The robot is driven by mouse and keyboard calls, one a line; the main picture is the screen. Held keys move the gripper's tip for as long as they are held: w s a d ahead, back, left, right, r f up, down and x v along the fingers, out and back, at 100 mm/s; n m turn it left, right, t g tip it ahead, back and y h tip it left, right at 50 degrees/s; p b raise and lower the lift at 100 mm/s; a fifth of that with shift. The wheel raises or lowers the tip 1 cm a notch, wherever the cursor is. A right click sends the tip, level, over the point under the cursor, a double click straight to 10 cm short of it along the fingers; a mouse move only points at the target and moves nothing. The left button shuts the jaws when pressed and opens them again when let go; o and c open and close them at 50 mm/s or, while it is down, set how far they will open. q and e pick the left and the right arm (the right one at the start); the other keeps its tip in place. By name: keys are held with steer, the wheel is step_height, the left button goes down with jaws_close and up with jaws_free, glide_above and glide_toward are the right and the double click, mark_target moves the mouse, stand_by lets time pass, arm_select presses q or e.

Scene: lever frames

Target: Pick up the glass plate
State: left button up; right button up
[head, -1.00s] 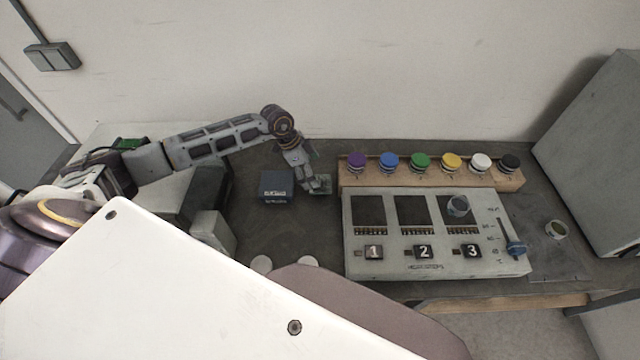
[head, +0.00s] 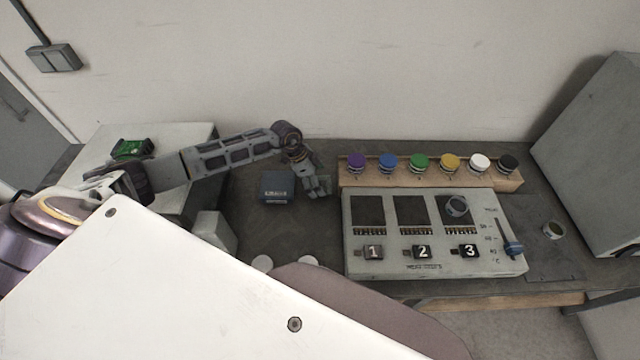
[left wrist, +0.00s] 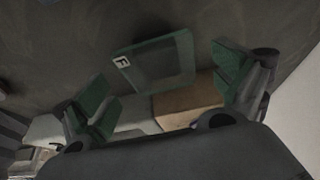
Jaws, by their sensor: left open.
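The glass plate (left wrist: 158,62) is a clear, greenish square with a small white label in one corner. In the left wrist view it lies ahead of and between the two green-padded fingers of my left gripper (left wrist: 166,88). The fingers are spread apart, and I see no contact with the plate. In the head view my left gripper (head: 318,191) points down beside the left end of the control panel. There I cannot make out the plate apart from the fingers. My right gripper is not in view.
A dark blue box (head: 277,187) stands close left of the gripper. The control panel (head: 435,255) and a wooden rack (head: 345,178) of coloured-lid jars lie close on its right. The wall is behind.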

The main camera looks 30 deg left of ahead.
arm_select(q)
steer(key=shift+f, duration=0.1)
stand_by(0.4)
steer(key=c, duration=1.5)
steer(key=shift+r, duration=0.2)
step_height(320, 180, up, 18)
steer(key=b, duration=0.2)
steer(key=shift+f+b, duration=0.15)
steer(key=shift+b, duration=0.2)
steer(key=shift+d+f, duration=0.1)
